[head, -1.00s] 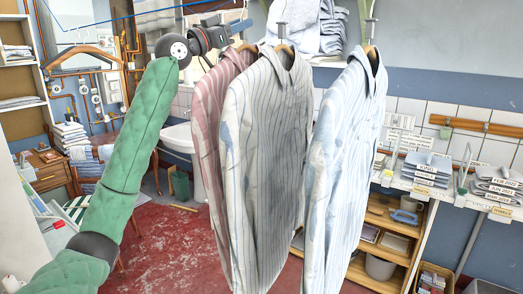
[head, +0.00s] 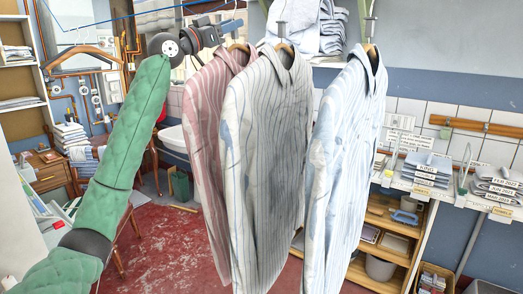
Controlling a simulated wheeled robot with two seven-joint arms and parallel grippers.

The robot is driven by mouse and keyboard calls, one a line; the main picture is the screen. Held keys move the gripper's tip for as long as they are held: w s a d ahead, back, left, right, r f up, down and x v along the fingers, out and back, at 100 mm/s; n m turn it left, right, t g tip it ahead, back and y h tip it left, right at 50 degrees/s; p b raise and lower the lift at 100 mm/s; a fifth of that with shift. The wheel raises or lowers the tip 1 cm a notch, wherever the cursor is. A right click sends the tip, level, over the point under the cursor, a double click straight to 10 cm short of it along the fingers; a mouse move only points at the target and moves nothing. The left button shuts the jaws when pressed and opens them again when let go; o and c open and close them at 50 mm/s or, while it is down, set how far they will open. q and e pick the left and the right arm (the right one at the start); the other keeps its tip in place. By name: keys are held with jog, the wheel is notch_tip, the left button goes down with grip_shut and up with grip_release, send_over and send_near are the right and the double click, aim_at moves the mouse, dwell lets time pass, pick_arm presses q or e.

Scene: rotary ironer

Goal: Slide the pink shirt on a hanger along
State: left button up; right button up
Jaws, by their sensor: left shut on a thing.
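The pink striped shirt (head: 206,110) hangs on a wooden hanger (head: 237,47) at the left end of a row of hanging shirts. My left gripper (head: 238,30) is at the top of that hanger, shut on it; the fingertips are small and partly hard to make out. A grey striped shirt (head: 270,150) hangs just right of the pink one and covers much of its right side. My right gripper is not in view.
A light blue striped shirt (head: 345,150) hangs farther right, with a gap between it and the grey shirt. A white sink (head: 174,139) stands behind on the left. Shelves (head: 390,235) stand at the right. An empty wooden hanger (head: 85,55) hangs at the left.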

pick_arm(q)
jog(key=shift+w+a+r, duration=0.1)
jog(key=shift+w+a, duration=0.35)
jog(key=shift+a, duration=0.2)
jog(key=shift+w+a+r, duration=0.1)
jog(key=shift+w+a, duration=0.3)
jog(key=shift+a, duration=0.2)
jog(key=o, duration=1.2)
jog(key=shift+c, duration=0.2)
jog(key=shift+f, duration=0.15)
jog(key=b+v, duration=0.3)
jog(key=v, duration=0.3)
